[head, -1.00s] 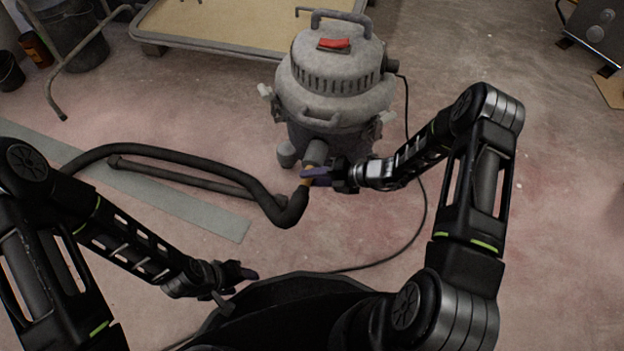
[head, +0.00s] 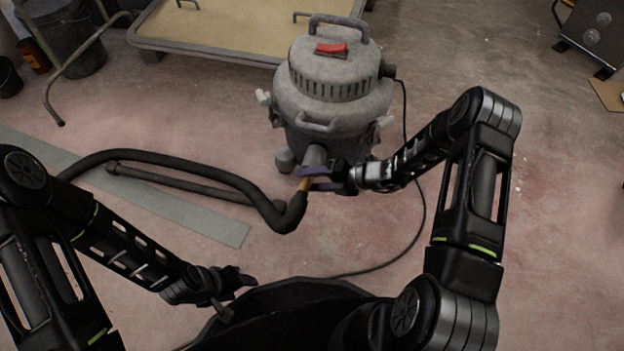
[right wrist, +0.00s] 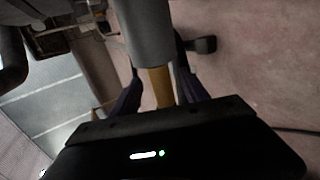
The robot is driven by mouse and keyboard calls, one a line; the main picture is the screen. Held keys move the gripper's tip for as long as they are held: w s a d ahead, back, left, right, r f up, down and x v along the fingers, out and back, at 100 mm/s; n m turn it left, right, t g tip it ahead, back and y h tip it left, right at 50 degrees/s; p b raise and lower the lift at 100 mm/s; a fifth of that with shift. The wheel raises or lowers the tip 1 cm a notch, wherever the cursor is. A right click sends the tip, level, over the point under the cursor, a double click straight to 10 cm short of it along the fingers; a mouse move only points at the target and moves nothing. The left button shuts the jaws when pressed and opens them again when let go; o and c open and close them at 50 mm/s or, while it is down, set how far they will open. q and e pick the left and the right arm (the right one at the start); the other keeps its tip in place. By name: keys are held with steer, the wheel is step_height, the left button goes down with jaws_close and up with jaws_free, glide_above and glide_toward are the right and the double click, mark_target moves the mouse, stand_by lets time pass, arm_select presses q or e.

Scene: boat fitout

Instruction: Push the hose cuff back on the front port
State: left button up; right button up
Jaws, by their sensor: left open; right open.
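The grey shop vacuum (head: 333,92) stands upright on the floor, its short grey front port (head: 314,156) facing me. The tan hose cuff (head: 304,184) is at the end of the black hose (head: 225,178), just below the port. In the right wrist view the cuff (right wrist: 160,86) meets the grey port tube (right wrist: 146,32); how deeply it is seated cannot be told. My right gripper (head: 314,180) is open, one purple finger on either side of the cuff; contact is unclear. My left gripper (head: 243,281) is open and empty, low over the floor.
The hose curves left over a grey floor strip (head: 190,212), beside a dark tube (head: 170,184). A black cable (head: 424,215) runs along the right. A tray-like platform (head: 225,30) lies behind the vacuum.

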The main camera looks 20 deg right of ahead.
steer(key=shift+s, duration=0.1)
steer(key=p+v, duration=0.3)
steer(key=v, duration=0.4)
steer(key=shift+d, duration=0.25)
steer(key=shift+s+r, duration=0.15)
stand_by(0.3)
